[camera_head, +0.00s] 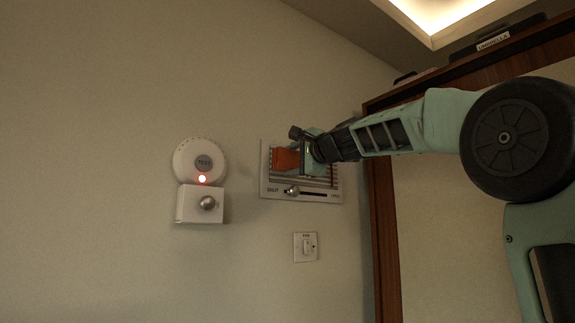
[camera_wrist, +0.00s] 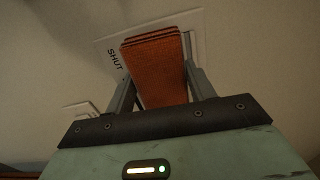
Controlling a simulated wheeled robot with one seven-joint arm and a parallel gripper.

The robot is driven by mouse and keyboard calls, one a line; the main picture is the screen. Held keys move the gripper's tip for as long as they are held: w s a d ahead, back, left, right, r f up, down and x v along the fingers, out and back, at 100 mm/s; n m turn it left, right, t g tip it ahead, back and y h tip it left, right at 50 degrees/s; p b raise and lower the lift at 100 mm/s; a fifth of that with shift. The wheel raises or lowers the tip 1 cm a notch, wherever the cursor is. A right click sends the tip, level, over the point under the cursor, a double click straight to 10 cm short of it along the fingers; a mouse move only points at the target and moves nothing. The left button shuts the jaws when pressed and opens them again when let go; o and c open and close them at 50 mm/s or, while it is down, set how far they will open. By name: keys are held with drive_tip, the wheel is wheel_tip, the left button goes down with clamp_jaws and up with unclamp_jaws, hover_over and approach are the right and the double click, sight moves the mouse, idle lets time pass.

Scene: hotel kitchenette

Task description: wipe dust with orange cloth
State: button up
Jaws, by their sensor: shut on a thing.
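An orange cloth (camera_wrist: 157,72), folded into a thick pad, is held between the two fingers of my gripper (camera_wrist: 158,92) in the wrist view. In the head view the orange cloth (camera_head: 286,159) shows at the tip of my gripper (camera_head: 302,155), in front of a wall vent (camera_head: 265,185) with slats and a slider marked SHUT at its left. The cloth overlaps the left part of the vent's slats. I cannot tell whether it touches them. Most of the vent is hidden behind the cloth and gripper in the wrist view. No dust can be made out.
Left of the vent are a round TEST alarm (camera_head: 200,161) with a lit red light and a white box with a knob (camera_head: 208,203). A switch plate (camera_head: 305,247) is below the vent. A wooden frame (camera_head: 383,230) stands close on the right. The wall at left is bare.

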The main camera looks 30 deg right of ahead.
drive_tip(key=shift+s, duration=0.85)
drive_tip(key=shift+d, duration=0.1)
drive_tip(key=shift+s+b, duration=0.35)
drive_tip(key=shift+s, duration=1.15)
